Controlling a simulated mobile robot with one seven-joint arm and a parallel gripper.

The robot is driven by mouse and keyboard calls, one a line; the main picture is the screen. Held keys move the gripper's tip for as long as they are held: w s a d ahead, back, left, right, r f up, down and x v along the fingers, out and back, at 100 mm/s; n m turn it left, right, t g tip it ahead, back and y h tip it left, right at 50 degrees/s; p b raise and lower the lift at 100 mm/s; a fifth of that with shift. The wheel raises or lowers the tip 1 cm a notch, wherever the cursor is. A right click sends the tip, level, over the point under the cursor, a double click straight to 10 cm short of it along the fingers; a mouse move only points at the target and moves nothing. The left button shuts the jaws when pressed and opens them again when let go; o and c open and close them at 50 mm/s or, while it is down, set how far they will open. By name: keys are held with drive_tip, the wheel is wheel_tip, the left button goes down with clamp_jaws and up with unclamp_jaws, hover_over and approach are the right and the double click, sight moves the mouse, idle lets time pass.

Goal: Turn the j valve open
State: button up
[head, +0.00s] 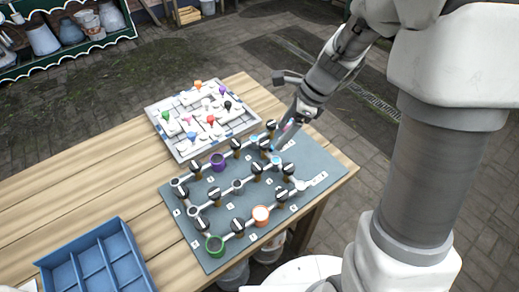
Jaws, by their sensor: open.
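A grey board (312,197) on the table carries rows of pipes with several black-topped valves, coloured rings and small white letter tags. The tags are too small to read, so I cannot tell which valve is j. My gripper (285,130) is above the far right part of the board, pointing down and left. It is open, and I see nothing held in it. The nearest valve is a black-topped one (270,125) at the far end of the back row, just left of the fingers. I cannot tell whether they touch.
A white maze-like board (157,112) with several coloured pegs lies behind the valve board. A blue compartment tray (93,262) sits at the front left. The wooden table (75,185) is bare at left. Buckets (270,250) stand below the table.

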sight(257, 166)
drive_tip(key=b+x, duration=0.2)
drive_tip(key=x, duration=1.4)
drive_tip(key=shift+d+f, duration=0.1)
clamp_jaws()
